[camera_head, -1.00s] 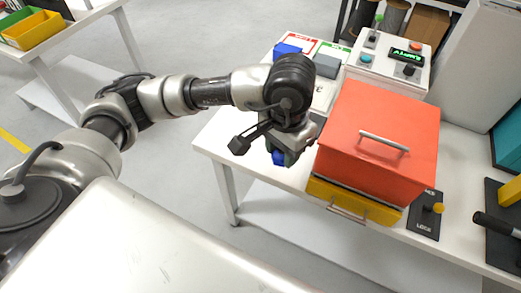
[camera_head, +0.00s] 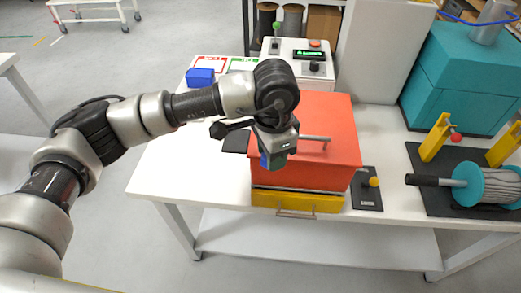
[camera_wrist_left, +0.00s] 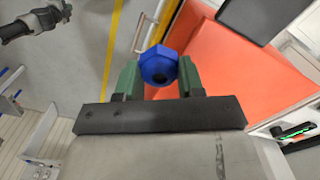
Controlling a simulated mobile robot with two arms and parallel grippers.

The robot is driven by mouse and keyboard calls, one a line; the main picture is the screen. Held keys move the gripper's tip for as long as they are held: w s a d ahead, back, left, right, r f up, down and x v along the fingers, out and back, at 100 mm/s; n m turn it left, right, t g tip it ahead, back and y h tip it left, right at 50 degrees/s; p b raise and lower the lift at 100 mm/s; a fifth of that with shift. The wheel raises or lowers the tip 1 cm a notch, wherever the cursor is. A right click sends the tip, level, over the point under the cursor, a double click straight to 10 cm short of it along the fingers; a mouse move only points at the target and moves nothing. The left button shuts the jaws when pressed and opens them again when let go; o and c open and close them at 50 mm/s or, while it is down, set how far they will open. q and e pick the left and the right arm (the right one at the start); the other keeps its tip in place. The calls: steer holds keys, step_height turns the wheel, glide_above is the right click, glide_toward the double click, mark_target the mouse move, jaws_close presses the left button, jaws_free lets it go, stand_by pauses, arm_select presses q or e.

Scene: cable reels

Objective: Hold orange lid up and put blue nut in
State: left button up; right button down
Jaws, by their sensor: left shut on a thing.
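A box with an orange lid (camera_head: 328,130) stands on the white table. The lid looks down on the box and also fills the right of the left wrist view (camera_wrist_left: 235,65). My left gripper (camera_head: 272,158) is at the lid's front left part in the head view. It is shut on the blue nut (camera_wrist_left: 158,66), which sits between its green fingertips in the wrist view. Whether the nut touches the lid cannot be told. What looks like my right gripper (camera_wrist_left: 35,25) shows at the wrist view's top left, too small to tell its state.
A yellow drawer (camera_head: 270,199) with a handle is under the lid. A black lock plate (camera_head: 366,190) with a yellow knob lies right of it. A blue block (camera_head: 200,76), a control panel (camera_head: 298,60) and a teal reel (camera_head: 480,187) are also there. The table's left part is clear.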

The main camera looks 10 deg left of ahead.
arm_select(q)
steer(key=s+a+r+n, duration=0.5)
steer(key=a+r+n, duration=0.2)
steer(key=r, duration=0.2)
steer(key=w+d+n, duration=0.5)
steer(key=w+d, duration=0.2)
steer(key=d, duration=0.2)
steer(key=s+a+f, duration=0.2)
steer(key=a+f, duration=0.2)
steer(key=a, duration=0.5)
steer(key=s+a+f, duration=0.3)
steer(key=a+f, duration=0.2)
steer(key=a, duration=0.4)
steer(key=shift+s+a+f, duration=0.15)
steer(key=shift+s+a, duration=0.2)
steer(key=shift+a, duration=0.05)
